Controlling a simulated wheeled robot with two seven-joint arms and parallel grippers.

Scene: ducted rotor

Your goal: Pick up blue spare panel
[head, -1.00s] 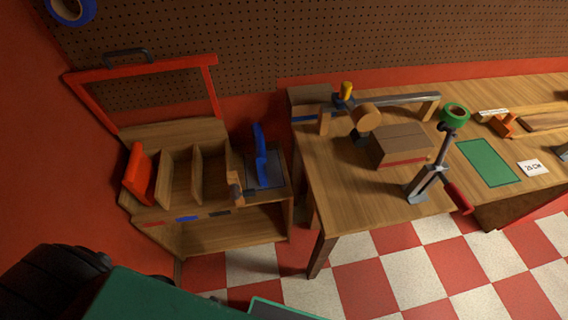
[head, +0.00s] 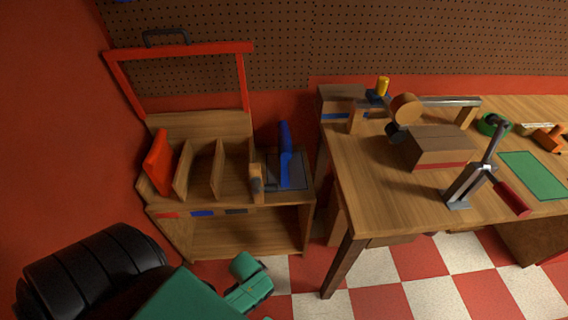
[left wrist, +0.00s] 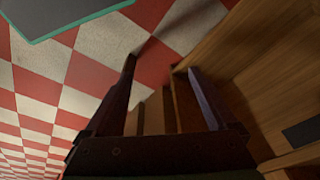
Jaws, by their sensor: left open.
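The blue panel (head: 286,152) stands upright at the right end of a wooden rack (head: 232,208), next to a grey pad (head: 298,178). A small wood and grey clamp-like piece (head: 256,185) is just left of it. My left gripper (left wrist: 162,68) is open and empty in the left wrist view, over the checkered floor beside wooden boards. The blue panel does not show in that view. My right gripper is not in view.
A red panel (head: 159,162) leans in the rack's left slot; the middle slots look empty. A red frame (head: 182,54) rises behind the rack.

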